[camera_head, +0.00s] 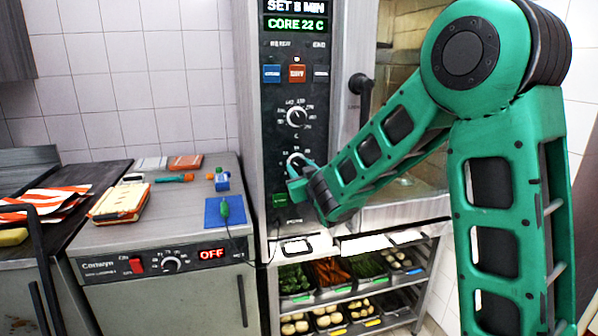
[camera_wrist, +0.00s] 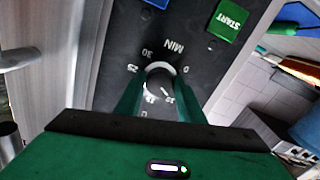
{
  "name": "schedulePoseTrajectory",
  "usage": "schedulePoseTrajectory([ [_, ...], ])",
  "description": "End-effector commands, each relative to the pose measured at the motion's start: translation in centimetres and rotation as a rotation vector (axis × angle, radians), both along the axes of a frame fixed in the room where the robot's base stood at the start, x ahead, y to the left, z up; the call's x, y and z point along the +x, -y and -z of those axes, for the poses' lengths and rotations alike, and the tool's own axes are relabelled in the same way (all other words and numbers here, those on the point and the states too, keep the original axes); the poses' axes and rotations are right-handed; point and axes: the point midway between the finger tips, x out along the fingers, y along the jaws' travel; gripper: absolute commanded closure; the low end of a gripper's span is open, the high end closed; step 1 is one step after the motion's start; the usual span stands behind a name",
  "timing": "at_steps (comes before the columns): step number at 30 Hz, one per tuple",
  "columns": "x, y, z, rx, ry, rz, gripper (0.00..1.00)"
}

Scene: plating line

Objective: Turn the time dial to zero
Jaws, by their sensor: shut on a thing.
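The time dial (camera_wrist: 159,74) is a round knob on the oven's dark control panel, with a number scale and the word MIN beside it in the wrist view. It is the lower of two dials in the head view (camera_head: 294,159), partly covered by my gripper (camera_head: 301,175). In the wrist view my gripper (camera_wrist: 160,100) has one green finger on each side of the dial and is shut on it. The display (camera_head: 295,7) reads SET 8 MIN. The dial's exact pointer position is hard to read.
A temperature dial (camera_head: 297,117) sits above the time dial. A green START button (camera_wrist: 231,20) is close to the gripper. The oven door handle (camera_head: 361,97) is to the right. A steel counter (camera_head: 180,224) with small items stands left. Vegetable trays (camera_head: 330,271) are below.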

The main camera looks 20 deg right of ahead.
Motion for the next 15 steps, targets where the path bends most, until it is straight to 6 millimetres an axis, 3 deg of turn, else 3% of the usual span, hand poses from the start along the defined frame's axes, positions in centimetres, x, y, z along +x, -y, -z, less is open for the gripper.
schedulePoseTrajectory([
  [15,0.13,0.14,-0.34,-0.486,0.006,0.002,0.87],
])
